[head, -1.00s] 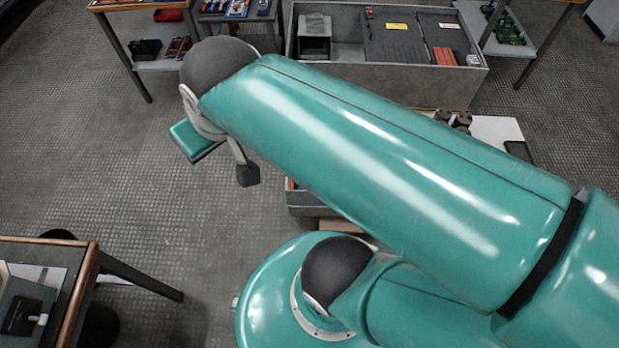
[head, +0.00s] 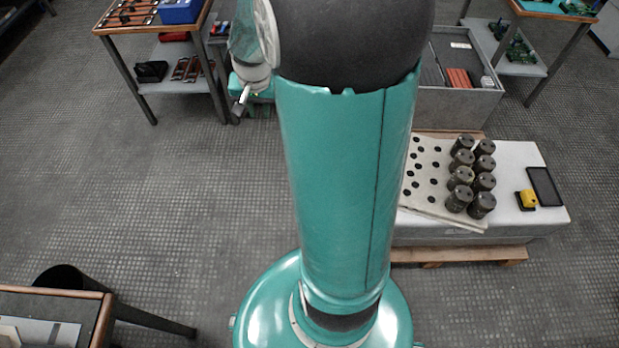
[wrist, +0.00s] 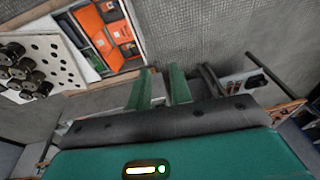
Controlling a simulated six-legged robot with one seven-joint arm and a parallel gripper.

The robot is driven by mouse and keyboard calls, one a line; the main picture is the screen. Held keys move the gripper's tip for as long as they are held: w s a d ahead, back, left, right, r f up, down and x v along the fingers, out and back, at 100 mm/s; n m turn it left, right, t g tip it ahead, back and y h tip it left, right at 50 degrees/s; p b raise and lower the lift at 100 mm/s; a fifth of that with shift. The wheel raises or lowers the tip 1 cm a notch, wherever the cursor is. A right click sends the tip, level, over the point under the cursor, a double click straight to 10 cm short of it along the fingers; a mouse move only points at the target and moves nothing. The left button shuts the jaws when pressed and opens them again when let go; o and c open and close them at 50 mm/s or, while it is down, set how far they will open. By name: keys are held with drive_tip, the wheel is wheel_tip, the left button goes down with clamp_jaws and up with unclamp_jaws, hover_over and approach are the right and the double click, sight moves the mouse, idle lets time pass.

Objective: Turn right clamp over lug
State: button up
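My gripper (wrist: 160,88) shows in the wrist view as two green fingers standing apart, with nothing between them. In the head view my arm rises through the middle and hides most of the gripper. Several dark cylindrical capacitors (head: 460,198) stand upright on a pale bench in the head view, right of my arm. They also show at the left edge of the wrist view (wrist: 24,70), apart from the fingers. A pale plate with round holes (head: 428,165) lies beside them. I cannot make out the right clamp or the lug in either view.
A yellow item (head: 527,198) and a flat black tray (head: 545,187) lie on the bench. The wrist view shows a box of orange items (wrist: 112,40). A grey bin (head: 475,100) and shelved tables stand at the back. Open floor (head: 170,190) lies to the left.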

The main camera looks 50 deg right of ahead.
drive_tip(key=s+d+f+m+g+y, duration=0.1)
drive_tip(key=s+d+f+m, duration=0.3)
drive_tip(key=d+f, duration=0.7)
drive_tip(key=s+d+f+m+y, duration=0.15)
drive_tip(key=d+f+m, duration=0.4)
drive_tip(key=f, duration=0.85)
drive_tip(key=s+d+f+m+t+y, duration=0.1)
drive_tip(key=s+d+f+m, duration=0.15)
drive_tip(key=f, duration=0.35)
drive_tip(key=s+d+f+m, duration=0.1)
drive_tip(key=s+f, duration=0.2)
drive_tip(key=f, duration=0.3)
drive_tip(key=s+f+m+t, duration=0.1)
drive_tip(key=s+f+m, duration=0.4)
drive_tip(key=f, duration=0.7)
drive_tip(key=shift+y, duration=0.25)
drive_tip(key=x, duration=0.8)
drive_tip(key=a+x, duration=0.1)
drive_tip(key=x, duration=0.4)
drive_tip(key=shift+r, duration=0.15)
drive_tip(key=shift+c, duration=0.2)
clamp_jaws()
